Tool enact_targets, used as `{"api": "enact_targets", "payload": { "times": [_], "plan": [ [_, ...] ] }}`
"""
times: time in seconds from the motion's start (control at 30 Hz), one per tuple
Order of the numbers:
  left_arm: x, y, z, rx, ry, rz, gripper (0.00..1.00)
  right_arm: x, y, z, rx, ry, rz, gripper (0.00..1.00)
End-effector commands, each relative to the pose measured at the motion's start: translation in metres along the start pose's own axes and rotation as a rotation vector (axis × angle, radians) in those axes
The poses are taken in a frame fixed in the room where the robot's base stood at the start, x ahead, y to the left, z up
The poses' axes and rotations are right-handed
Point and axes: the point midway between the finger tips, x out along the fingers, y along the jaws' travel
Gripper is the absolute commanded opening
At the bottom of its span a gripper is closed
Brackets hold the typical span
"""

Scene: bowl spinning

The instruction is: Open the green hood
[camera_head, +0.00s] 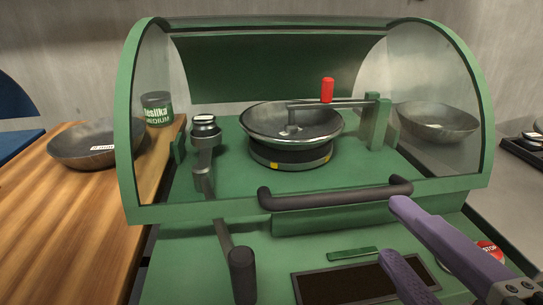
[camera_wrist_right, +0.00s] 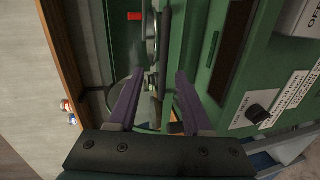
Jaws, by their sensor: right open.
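The green hood (camera_head: 131,120) has clear curved sides and sits lowered over the machine, its front edge down. A dark bar handle (camera_head: 335,194) runs along its front edge. My right gripper (camera_head: 394,230) has purple fingers and is open and empty, just in front of and below the handle's right end. In the right wrist view, the open fingers (camera_wrist_right: 160,76) point toward the green machine, with nothing clearly held between them. I cannot tell there whether a finger touches the handle. My left gripper is in no view.
Under the hood are a metal bowl (camera_head: 270,128) on a round base and an arm with a red knob (camera_head: 327,90). A dark lever (camera_head: 241,270) stands at the front. A red stop button (camera_head: 490,251) is at right. A wooden table (camera_head: 70,215) with a bowl (camera_head: 95,150) is at left.

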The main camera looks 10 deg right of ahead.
Motion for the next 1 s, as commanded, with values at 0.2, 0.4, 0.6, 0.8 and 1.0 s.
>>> {"api": "enact_targets", "payload": {
  "times": [0.2,0.4,0.6,0.8,1.0],
  "plan": [
    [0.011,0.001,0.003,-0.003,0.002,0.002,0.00,0.006,-0.010,-0.008,-0.043,0.030,0.021,0.50],
    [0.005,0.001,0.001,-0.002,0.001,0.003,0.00,0.034,-0.007,-0.008,-0.042,0.028,0.023,0.50],
    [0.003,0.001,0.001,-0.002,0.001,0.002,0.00,0.070,-0.007,-0.009,-0.041,0.028,0.022,0.50],
    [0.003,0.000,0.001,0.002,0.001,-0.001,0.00,0.094,-0.008,-0.010,-0.039,0.028,0.019,0.50],
    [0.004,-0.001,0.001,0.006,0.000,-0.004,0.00,0.101,-0.008,-0.010,-0.038,0.028,0.017,0.50]
  ]
}}
